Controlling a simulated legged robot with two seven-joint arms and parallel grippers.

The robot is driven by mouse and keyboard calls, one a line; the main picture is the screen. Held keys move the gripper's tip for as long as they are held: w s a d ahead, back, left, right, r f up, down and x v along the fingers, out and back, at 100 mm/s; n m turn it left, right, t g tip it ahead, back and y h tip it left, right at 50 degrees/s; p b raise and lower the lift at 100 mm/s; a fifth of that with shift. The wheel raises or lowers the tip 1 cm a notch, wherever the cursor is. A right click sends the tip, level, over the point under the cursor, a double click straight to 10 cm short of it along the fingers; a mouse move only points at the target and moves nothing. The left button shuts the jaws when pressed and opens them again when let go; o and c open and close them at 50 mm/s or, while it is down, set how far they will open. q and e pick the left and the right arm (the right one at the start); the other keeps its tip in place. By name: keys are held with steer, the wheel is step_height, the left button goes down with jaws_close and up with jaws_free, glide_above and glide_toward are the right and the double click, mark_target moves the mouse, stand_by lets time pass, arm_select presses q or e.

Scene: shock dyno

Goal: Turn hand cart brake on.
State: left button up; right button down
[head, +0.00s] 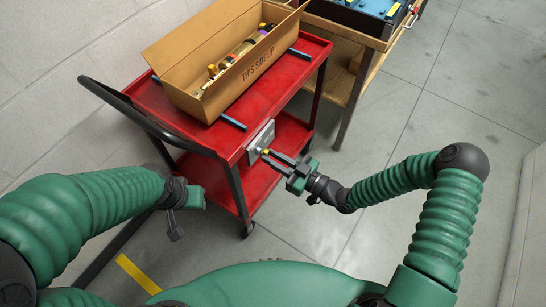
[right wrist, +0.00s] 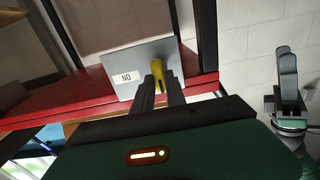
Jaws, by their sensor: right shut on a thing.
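The red hand cart (head: 280,85) stands against the wall, with a black push handle at its left. A grey brake plate (head: 261,142) is on its near end. In the right wrist view the plate (right wrist: 140,60) carries a white label reading ON upside down and a yellow lever (right wrist: 158,55). My right gripper (head: 268,155) reaches the plate from the right. In the right wrist view its fingers (right wrist: 161,85) are shut on the yellow lever, partly hiding it. My left gripper (head: 177,222) hangs empty left of the cart; its jaw gap is unclear.
An open cardboard box (head: 215,80) with a shock absorber inside lies on the cart's top shelf, across blue strips. A wooden bench (head: 350,60) stands behind at the right. The grey floor at the right is clear.

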steer(key=shift+w, duration=0.1)
steer(key=shift+w+d+f+m+p, duration=0.1)
steer(key=shift+m+p, duration=0.4)
steer(key=shift+m, duration=2.45)
steer(key=shift+w+d+m+p, duration=0.1)
steer(key=shift+m+p, duration=0.45)
steer(key=shift+m, duration=2.35)
steer(key=shift+w+d+f+m+p, duration=0.1)
steer(key=shift+m+p, duration=0.4)
steer(key=shift+m, duration=2.45)
steer(key=c, duration=1.4)
jaws_free()
steer(key=shift+a+f, duration=0.1)
steer(key=shift+o, duration=0.2)
steer(key=shift+s, duration=0.1)
